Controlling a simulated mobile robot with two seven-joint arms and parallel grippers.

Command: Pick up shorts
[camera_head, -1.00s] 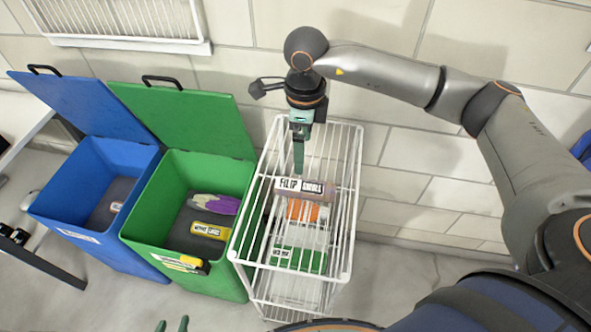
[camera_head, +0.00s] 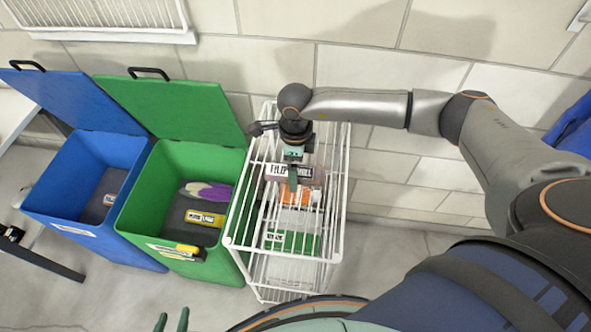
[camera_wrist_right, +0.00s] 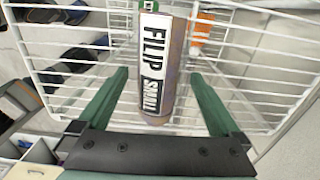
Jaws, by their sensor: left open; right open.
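I see nothing that I can name for certain as shorts. My right gripper (camera_head: 292,180) is open above the wire basket (camera_head: 237,243). In the right wrist view its two green fingers (camera_wrist_right: 158,82) stand on either side of a brownish cylinder (camera_wrist_right: 177,80) labelled "FILIP SMALL", with gaps left and right. The cylinder (camera_head: 307,174) lies in the basket in the head view, partly hidden by the gripper. My left gripper (camera_head: 171,321) shows only as two green fingertips, apart and empty, at the bottom edge.
A green bin (camera_head: 127,212) with a raised lid holds a purple and white item (camera_head: 214,194) and a yellow item (camera_head: 205,218). A blue bin (camera_head: 45,208) stands left of it. Orange (camera_head: 297,196) and green (camera_head: 291,241) items lie in the basket. The wall is close behind.

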